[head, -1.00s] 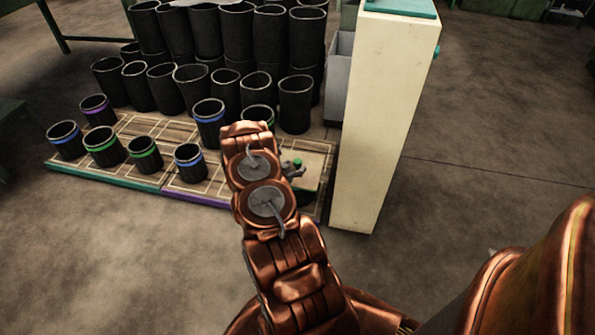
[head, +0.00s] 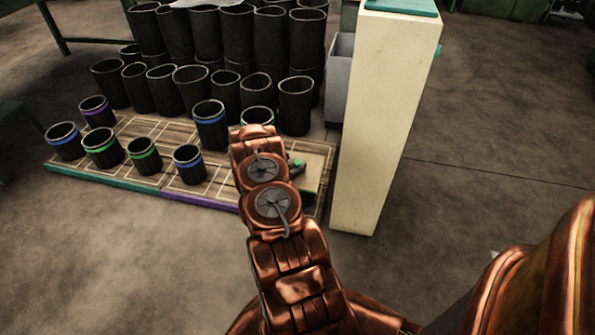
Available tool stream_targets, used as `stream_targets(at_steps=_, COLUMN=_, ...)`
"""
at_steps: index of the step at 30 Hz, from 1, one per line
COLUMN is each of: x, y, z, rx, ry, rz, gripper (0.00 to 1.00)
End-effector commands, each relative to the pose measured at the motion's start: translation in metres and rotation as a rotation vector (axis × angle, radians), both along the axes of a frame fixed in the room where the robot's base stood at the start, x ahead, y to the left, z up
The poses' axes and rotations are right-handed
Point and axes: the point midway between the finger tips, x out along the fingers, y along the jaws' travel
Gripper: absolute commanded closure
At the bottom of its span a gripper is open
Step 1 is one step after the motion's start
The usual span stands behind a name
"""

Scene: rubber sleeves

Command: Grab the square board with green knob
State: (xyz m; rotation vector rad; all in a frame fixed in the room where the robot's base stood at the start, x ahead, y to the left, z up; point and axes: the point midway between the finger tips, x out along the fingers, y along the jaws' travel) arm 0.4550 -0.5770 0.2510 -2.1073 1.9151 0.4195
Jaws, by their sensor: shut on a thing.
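The square board (head: 315,161) is a tan panel at the right end of the floor platform, just left of the cream pillar, and my arm covers its left part. Its green knob (head: 291,162) shows only as a small green patch beside my wrist. My gripper (head: 298,168) is a small dark shape at the knob, shut on it. My copper arm hides most of the fingers and the exact contact. I cannot tell whether the board is lifted.
Black sleeves with blue, green or purple bands stand on the gridded platform (head: 182,130) to the left. Plain black sleeves (head: 295,104) are stacked behind. The cream pillar (head: 384,120) stands close on the right. Floor in front is clear.

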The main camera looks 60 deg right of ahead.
Motion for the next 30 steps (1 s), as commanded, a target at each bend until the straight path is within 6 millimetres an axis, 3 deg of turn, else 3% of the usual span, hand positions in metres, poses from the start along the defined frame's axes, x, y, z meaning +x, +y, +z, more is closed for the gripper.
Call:
stream_targets(at_steps=7, x=0.000, y=0.000, z=0.000, rx=0.000, ry=0.000, rz=-0.001, gripper=1.00)
stream_targets(at_steps=20, x=0.000, y=0.000, z=0.003, rx=-0.001, ry=-0.001, rz=-0.001, gripper=1.00)
stream_targets(at_steps=28, x=0.002, y=-0.001, z=0.042, rx=-0.004, ry=-0.004, rz=-0.002, gripper=1.00)
stream_targets(at_steps=30, x=-0.005, y=0.010, z=0.039, rx=0.003, ry=0.002, rz=0.001, gripper=1.00)
